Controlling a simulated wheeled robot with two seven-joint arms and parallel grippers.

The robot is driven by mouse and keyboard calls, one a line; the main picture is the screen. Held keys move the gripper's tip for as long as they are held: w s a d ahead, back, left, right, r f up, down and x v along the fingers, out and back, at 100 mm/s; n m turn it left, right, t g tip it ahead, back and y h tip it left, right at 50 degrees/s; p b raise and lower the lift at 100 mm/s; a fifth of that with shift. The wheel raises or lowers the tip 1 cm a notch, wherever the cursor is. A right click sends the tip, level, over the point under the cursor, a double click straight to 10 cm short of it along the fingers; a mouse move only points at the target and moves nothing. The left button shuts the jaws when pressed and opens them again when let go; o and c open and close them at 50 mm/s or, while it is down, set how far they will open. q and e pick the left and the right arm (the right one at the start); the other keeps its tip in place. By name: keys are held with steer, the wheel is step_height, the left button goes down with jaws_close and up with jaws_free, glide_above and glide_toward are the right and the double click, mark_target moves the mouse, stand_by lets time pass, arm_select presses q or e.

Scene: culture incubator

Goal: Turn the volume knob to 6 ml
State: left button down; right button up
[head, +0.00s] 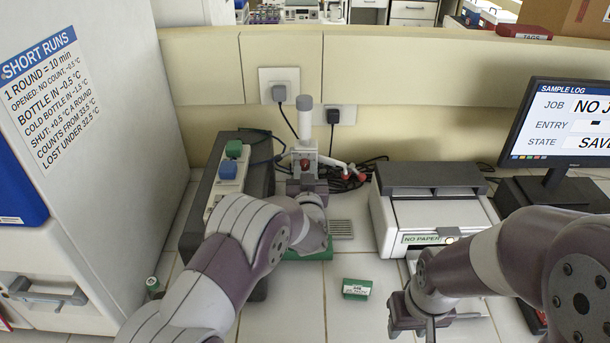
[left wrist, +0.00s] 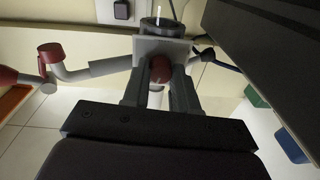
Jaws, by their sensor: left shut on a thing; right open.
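The dispenser (head: 304,118) stands upright at the back of the bench, with a white plunger top and a side spout (head: 338,163). Its dark red volume knob (left wrist: 160,68) sits between the fingers of my left gripper (left wrist: 158,88) in the left wrist view. My left gripper is shut on the knob; in the head view its hand covers the dispenser's lower front. The spout with its red cap (left wrist: 50,53) also shows in the left wrist view. No volume scale is readable. My right gripper (head: 424,328) is open and empty above the front bench.
A dark box with green and blue buttons (head: 233,150) stands left of the dispenser. A printer (head: 433,205) marked "NO PAPER" is to the right, with a monitor (head: 570,120) beyond. A small green box (head: 357,290) lies on the front tiles. Cables run behind the dispenser.

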arm_select(q)
steer(key=shift+f+m, duration=0.15)
steer(key=shift+m, duration=0.55)
steer(key=c, duration=0.9)
jaws_free()
steer(key=shift+s, duration=0.1)
steer(key=s+b, duration=0.1)
steer(key=s, duration=0.3)
steer(key=s+b, duration=0.1)
steer(key=s, duration=0.3)
steer(key=s+b, duration=0.1)
steer(key=s, duration=0.3)
steer(key=shift+s+d+f, duration=0.1)
steer(key=shift+s+d, duration=0.15)
steer(key=shift+s, duration=0.1)
